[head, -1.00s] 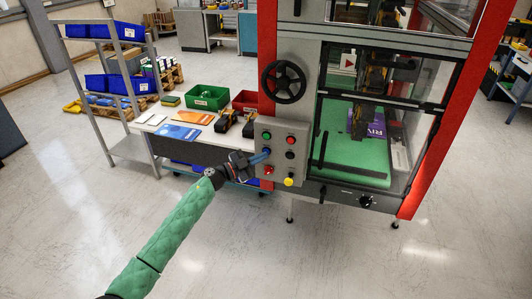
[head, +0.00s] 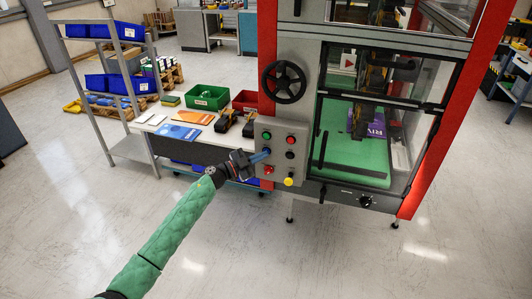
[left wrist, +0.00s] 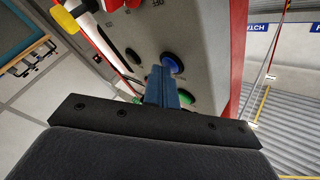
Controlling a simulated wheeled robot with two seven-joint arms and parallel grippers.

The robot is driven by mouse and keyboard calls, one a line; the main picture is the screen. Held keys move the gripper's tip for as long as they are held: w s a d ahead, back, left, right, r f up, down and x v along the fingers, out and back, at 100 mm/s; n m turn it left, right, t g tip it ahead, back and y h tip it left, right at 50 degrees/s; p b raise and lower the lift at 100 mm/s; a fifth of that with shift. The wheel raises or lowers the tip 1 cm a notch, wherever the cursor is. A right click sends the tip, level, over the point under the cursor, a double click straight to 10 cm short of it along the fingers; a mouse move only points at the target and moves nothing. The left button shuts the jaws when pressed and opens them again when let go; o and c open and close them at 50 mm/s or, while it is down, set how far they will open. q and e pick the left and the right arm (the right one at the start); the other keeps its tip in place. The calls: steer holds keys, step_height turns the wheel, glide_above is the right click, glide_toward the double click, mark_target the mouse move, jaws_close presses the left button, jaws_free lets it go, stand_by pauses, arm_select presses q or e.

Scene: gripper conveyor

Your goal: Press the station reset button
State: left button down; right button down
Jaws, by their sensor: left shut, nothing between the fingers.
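A grey control panel (head: 279,125) on the machine front carries several buttons. A blue button (left wrist: 173,63) shows clearly in the left wrist view, with a green button (left wrist: 185,96) beside it. In the head view the green button (head: 266,134) sits at the panel's upper left, and the blue one is mostly hidden by my fingers. My left gripper (head: 266,153) is shut and empty, its blue fingertips (left wrist: 163,72) right at the blue button. I cannot tell whether they touch it. The button labels are too small to read. My right gripper is not in view.
A red button (head: 268,169) and a yellow knob (head: 288,181) sit below on the panel. A black handwheel (head: 284,81) is above. A white side table (head: 160,123) with bins and a grey rack stand left. The floor in front is clear.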

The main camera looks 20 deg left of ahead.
arm_select(q)
steer(key=shift+s, duration=0.1)
steer(key=shift+s+p, duration=0.55)
steer(key=shift+s, duration=0.15)
steer(key=s+p, duration=0.2)
steer(key=s, duration=0.3)
steer(key=shift+a, duration=0.1)
stand_by(0.3)
stand_by(0.7)
